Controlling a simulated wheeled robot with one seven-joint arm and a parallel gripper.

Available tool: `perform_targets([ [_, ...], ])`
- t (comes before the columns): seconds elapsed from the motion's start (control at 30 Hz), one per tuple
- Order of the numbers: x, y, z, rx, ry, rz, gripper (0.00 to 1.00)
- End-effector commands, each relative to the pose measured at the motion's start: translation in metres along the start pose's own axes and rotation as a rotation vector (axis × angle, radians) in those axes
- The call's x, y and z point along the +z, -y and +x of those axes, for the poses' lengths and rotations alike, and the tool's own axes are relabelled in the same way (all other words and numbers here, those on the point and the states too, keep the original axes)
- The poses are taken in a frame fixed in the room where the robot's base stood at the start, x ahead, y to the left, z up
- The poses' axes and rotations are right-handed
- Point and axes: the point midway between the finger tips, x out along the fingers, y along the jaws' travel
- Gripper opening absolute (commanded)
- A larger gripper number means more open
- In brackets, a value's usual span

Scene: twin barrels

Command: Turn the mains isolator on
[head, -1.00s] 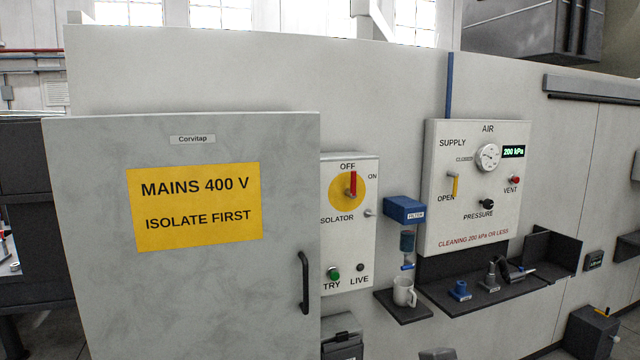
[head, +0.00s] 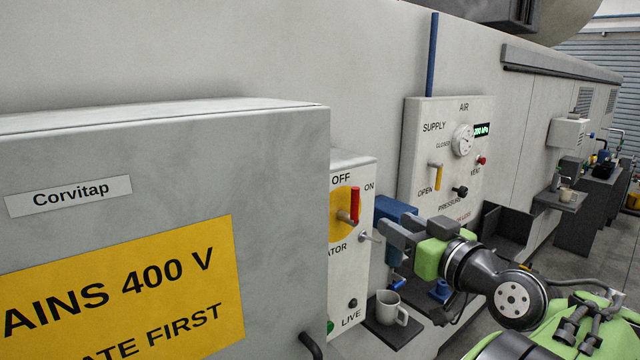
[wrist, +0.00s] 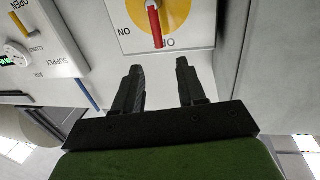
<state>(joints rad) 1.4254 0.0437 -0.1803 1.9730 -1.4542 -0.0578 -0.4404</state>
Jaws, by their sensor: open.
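The mains isolator is a white box (head: 343,268) on the wall with a yellow disc (head: 343,222) and a red handle (head: 354,205). The handle stands upright, pointing to OFF; ON is marked to its right. In the wrist view, upside down, the red handle (wrist: 154,22) lies beyond my fingers and points at the OFF lettering. My gripper (head: 388,232) is in front and to the right of the isolator, fingers toward it. The wrist view shows my gripper (wrist: 159,68) open and empty, its two dark fingers apart, with a gap to the handle.
A grey cabinet (head: 270,190) with a yellow mains sign (head: 130,295) juts out left of the isolator. An air panel (head: 420,150) is to the right. A white mug (head: 388,305) stands on a dark shelf (head: 395,332) below my gripper. A blue filter (head: 385,208) is partly hidden behind it.

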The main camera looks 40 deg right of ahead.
Motion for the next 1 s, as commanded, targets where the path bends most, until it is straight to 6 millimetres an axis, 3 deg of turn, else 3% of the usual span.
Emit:
perform_targets([
  [0.17, -0.005, -0.002, 0.011, -0.001, -0.008, 0.003, 0.40],
  [0.7, -0.006, -0.002, 0.138, 0.002, -0.006, 0.000, 0.40],
  [0.83, -0.004, -0.002, 0.153, 0.003, -0.006, 0.000, 0.40],
  [1.0, -0.002, -0.003, 0.157, 0.005, -0.006, 0.000, 0.40],
])
